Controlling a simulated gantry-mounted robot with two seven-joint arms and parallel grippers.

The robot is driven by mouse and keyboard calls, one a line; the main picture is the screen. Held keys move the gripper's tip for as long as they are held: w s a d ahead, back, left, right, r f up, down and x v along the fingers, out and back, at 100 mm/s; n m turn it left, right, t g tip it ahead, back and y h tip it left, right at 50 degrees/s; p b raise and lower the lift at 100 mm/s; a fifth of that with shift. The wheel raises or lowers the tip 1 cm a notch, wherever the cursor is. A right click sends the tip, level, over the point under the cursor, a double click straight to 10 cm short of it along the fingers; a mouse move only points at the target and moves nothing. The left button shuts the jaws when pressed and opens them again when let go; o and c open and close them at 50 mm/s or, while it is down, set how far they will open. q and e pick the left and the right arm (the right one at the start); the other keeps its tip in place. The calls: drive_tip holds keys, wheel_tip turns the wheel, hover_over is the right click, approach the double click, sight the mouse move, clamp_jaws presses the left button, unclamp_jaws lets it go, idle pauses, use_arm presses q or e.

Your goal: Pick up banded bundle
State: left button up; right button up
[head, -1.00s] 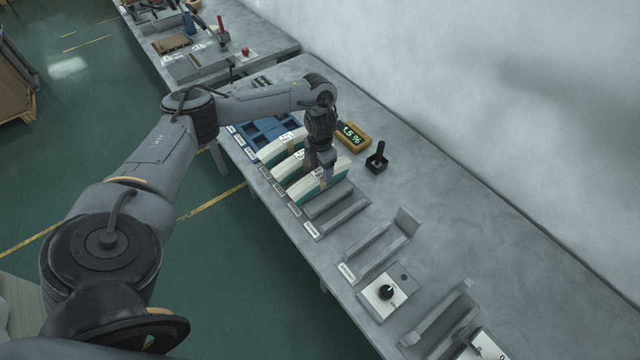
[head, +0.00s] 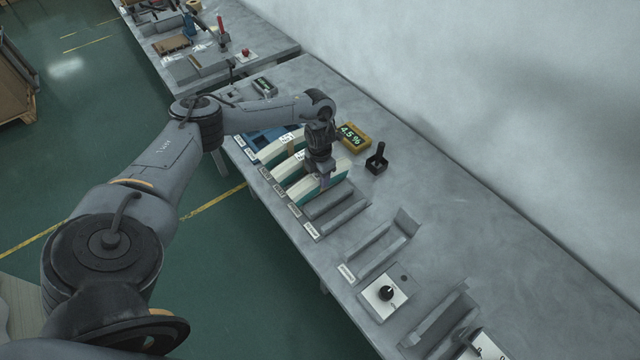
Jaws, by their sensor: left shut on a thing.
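Several banded bundles stand in a row of holders on the grey bench in the head view. They are cream-white curved stacks with teal lower faces. The nearest banded bundle (head: 303,193) stands closest to the empty grey holders. Another bundle (head: 287,171) stands behind it, and a third (head: 275,151) is farther back. My left gripper (head: 324,178) points down over the nearest bundle and is shut on it at its band. The fingertips are partly hidden against the bundle. My right gripper is not in view.
A yellow meter (head: 354,136) reads 4.5 %. A small black holder (head: 377,160) stands right of it. Empty grey holders (head: 378,246) and a knob box (head: 385,292) lie nearer. Blue trays (head: 262,138) lie behind the bundles. The bench's right side is clear.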

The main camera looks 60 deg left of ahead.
use_arm(q)
clamp_jaws()
drive_tip(key=shift+r, duration=0.2)
